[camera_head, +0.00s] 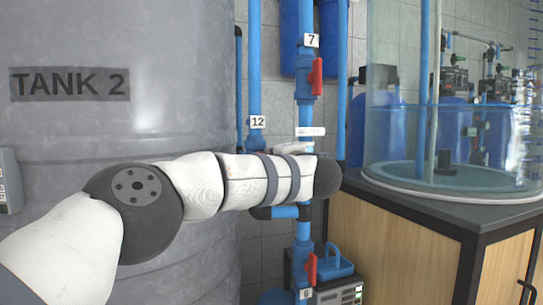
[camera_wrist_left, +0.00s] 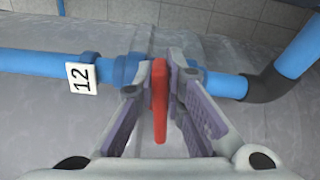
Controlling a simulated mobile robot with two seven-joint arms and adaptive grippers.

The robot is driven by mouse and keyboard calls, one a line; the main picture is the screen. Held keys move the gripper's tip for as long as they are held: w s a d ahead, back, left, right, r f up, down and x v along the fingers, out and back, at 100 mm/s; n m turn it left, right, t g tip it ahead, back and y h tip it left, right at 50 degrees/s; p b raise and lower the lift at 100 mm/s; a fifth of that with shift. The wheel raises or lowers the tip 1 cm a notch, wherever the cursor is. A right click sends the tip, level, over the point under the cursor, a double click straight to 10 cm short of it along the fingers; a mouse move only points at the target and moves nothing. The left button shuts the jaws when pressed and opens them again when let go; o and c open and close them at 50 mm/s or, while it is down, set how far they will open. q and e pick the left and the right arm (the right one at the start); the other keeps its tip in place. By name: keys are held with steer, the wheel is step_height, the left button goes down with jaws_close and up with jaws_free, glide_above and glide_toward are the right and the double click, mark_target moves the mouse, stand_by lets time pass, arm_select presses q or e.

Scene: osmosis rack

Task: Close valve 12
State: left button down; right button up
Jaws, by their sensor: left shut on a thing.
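In the left wrist view, the red handle (camera_wrist_left: 159,105) of valve 12 sits between the fingers of my left gripper (camera_wrist_left: 159,75), which is shut on it. The handle appears to point across the blue pipe (camera_wrist_left: 40,64), which runs sideways in that view. The white "12" tag (camera_wrist_left: 81,78) is on this pipe, left of the valve body (camera_wrist_left: 125,70). In the head view, the "12" tag (camera_head: 257,121) shows on a vertical blue pipe (camera_head: 254,60). My left arm covers the valve 12 handle and the gripper's fingers there. My right gripper is in neither view.
Valve 7 with a red handle (camera_head: 316,76) is above right of my left wrist. Another red valve handle (camera_head: 311,268) is below it. The grey Tank 2 (camera_head: 120,125) fills the left. A clear tank (camera_head: 395,120) stands on a wooden cabinet (camera_head: 400,245) at right.

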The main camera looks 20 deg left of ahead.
arm_select(q)
steer(key=shift+f+m, duration=0.2)
steer(key=shift+m, duration=0.5)
steer(key=c, duration=1.7)
jaws_free()
steer(key=shift+o, duration=0.2)
steer(key=v, duration=1.2)
